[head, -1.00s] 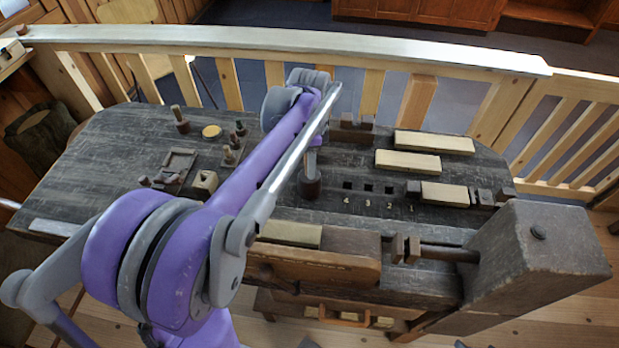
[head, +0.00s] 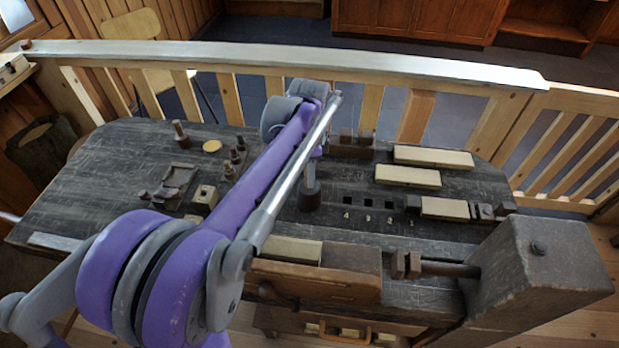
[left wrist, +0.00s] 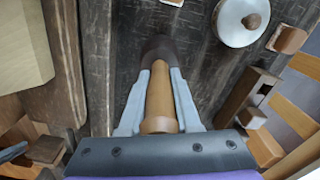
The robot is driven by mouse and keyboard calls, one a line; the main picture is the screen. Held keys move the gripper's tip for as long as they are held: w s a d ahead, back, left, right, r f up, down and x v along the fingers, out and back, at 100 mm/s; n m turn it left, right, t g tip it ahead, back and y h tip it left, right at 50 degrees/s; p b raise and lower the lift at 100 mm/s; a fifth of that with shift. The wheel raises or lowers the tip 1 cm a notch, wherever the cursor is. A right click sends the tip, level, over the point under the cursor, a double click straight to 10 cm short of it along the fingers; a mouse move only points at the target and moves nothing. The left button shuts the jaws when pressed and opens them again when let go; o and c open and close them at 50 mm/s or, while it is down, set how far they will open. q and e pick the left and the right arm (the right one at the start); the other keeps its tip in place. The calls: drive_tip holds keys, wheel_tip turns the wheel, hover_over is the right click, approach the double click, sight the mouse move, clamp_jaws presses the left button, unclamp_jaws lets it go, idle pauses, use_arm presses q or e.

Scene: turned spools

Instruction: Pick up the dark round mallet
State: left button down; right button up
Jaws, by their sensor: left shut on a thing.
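The mallet has a dark round head (head: 309,199) and shows behind my left forearm, near the middle of the bench in the head view. My left gripper (head: 312,172) is directly above the head, mostly hidden by my own arm. In the left wrist view the gripper's pale fingers (left wrist: 160,82) are shut on either side of the mallet's light wooden handle (left wrist: 159,106). The dark head (left wrist: 158,49) lies beyond the fingertips. I cannot tell whether the head touches the bench or is just above it. My right gripper is out of view.
The dark bench (head: 90,190) has numbered square holes (head: 368,203) right of the mallet. Pale blocks (head: 433,157) lie at the right, and a large vise (head: 553,270) stands at the front right. Small tools and a tray (head: 178,176) are at the left. A railing (head: 290,59) runs behind.

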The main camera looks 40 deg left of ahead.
use_arm(q)
wheel_tip(320, 180, up, 17)
drive_tip(key=shift+f+p, duration=0.2)
drive_tip(key=shift+p, duration=0.5)
drive_tip(key=c, duration=1.3)
unclamp_jaws()
clamp_jaws()
drive_tip(key=shift+d+f, duration=0.1)
